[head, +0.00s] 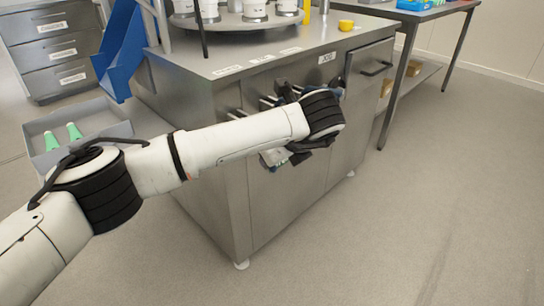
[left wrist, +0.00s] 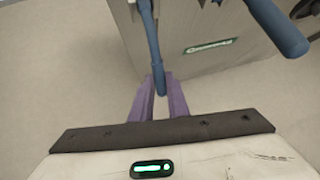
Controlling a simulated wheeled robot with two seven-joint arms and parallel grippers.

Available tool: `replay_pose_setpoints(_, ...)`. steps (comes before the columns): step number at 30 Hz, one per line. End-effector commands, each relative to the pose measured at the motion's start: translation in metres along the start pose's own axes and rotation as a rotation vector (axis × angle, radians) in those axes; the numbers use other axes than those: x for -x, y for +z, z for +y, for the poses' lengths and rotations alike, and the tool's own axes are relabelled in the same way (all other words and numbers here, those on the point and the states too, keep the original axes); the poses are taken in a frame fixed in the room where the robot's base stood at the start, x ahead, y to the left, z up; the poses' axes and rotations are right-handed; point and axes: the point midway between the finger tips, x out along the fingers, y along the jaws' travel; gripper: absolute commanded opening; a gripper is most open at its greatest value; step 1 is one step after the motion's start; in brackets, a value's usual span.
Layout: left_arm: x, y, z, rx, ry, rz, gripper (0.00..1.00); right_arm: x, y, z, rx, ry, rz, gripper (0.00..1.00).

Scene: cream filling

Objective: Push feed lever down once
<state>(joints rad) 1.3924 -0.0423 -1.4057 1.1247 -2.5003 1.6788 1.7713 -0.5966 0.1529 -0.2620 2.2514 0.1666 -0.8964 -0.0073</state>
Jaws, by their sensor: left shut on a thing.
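In the left wrist view a blue lever (left wrist: 148,35) runs down from the top edge, and its rounded end sits between the purple fingers of my left gripper (left wrist: 160,92). The gripper is shut on this lever. A second blue lever (left wrist: 278,28) is at the upper right, apart from the fingers. In the head view my left arm reaches across to the front of the steel cabinet (head: 225,165), where several lever rods (head: 237,114) stick out. The arm hides the gripped lever and fingertips there. I cannot read which lever is held. My right gripper is not in view.
White jars (head: 255,10) stand on a round table on the cabinet, near a yellow cup (head: 346,25). A side table (head: 425,12) stands at right. The front floor is clear.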

Motion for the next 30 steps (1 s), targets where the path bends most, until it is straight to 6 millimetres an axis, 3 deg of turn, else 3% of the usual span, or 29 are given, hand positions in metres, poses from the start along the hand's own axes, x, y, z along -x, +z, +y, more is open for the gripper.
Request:
replay_pose_setpoints(1,-0.003,0.0,0.002,0.001,0.005,0.0,0.2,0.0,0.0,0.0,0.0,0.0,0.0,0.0)
replay_pose_setpoints(4,-0.003,0.0,0.002,0.002,0.004,0.0,0.33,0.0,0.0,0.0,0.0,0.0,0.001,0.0)
replay_pose_setpoints(19,0.004,0.0,0.001,0.0,0.002,0.001,0.33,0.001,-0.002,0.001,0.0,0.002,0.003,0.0)
replay_pose_setpoints(25,0.037,0.001,-0.001,-0.002,-0.002,0.001,0.33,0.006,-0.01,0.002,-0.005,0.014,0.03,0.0)
replay_pose_setpoints(30,0.071,0.001,-0.001,-0.001,-0.002,0.001,0.33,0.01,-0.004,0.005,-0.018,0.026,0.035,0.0)
